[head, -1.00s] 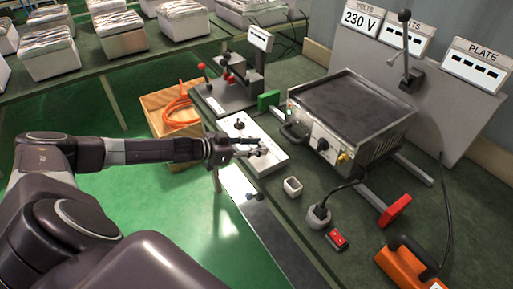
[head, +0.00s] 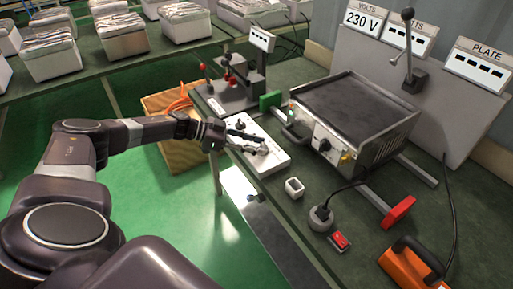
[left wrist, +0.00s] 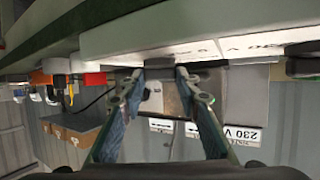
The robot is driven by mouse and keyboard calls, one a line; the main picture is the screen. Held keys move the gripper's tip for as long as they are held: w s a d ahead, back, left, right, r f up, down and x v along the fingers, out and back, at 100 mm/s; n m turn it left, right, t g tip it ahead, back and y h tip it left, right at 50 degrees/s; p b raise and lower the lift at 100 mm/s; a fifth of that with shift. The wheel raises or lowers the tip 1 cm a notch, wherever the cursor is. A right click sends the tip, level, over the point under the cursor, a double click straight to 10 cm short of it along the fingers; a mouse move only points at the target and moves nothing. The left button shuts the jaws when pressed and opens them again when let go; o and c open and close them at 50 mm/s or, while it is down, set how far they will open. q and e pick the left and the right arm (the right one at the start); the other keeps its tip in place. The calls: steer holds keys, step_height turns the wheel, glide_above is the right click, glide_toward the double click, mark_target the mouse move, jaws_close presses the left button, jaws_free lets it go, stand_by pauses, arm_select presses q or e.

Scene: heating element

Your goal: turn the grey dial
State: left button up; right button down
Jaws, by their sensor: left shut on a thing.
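The white control box (head: 275,162) lies flat near the left edge of the green workbench. The small grey dial (head: 263,150) is on its top and is partly hidden by my fingers. My left gripper (head: 261,146) reaches over the box from the left, its fingertips at the dial and shut on it. My right gripper is not in view.
A heating unit (head: 355,120) with a dark top plate stands right of the box. A small white cup (head: 293,187), a grey plug socket (head: 320,218) and a red switch (head: 340,241) sit nearer. A lever stand (head: 232,90) is behind. Green floor lies at left.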

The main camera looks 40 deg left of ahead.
arm_select(q)
steer(key=shift+h, duration=0.3)
steer(key=o, duration=1.2)
steer(key=shift+w, duration=0.1)
steer(key=shift+c, duration=0.2)
steer(key=v, duration=1.2)
steer(key=shift+r+m, duration=0.2)
steer(key=shift+m, duration=0.1)
steer(key=shift+w, duration=0.1)
